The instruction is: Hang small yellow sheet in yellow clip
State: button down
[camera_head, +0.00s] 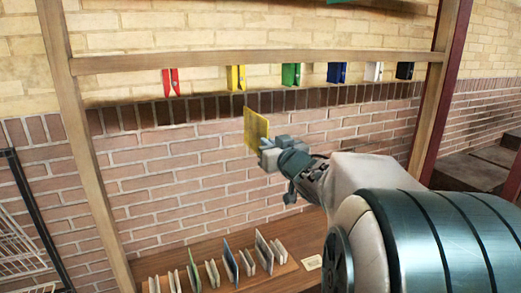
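The small yellow sheet (256,132) is held up in the air, roughly upright, in front of the brick wall. My gripper (265,148) is shut on its right edge; the fingers are small in view and partly hidden by the sheet. The yellow clip (236,78) hangs from the wooden bar (260,61), above and a little left of the sheet. A gap shows between the sheet's top and the clip. Nothing shows in the yellow clip.
A red clip (170,82) hangs left of the yellow one; green (291,75), blue (337,72), white (373,71) and black (404,70) clips hang to the right. Below, a wooden table (215,250) bears a rack of several upright sheets. Wooden posts (85,150) stand at both sides.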

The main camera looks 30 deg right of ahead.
aim_at(253, 118)
jog(key=w, duration=0.8)
jog(key=shift+w+d+r+p, duration=0.15)
jog(key=shift+w+r+p, duration=0.2)
jog(key=shift+p, duration=0.05)
jog(key=shift+w+d+r+p, duration=0.1)
jog(key=shift+w+r+p, duration=0.35)
jog(key=shift+w, duration=0.4)
jog(key=shift+s+r, duration=0.15)
jog(key=shift+r, duration=0.85)
jog(key=shift+r, duration=0.2)
jog(key=shift+r, duration=2)
jog(key=shift+r, duration=0.1)
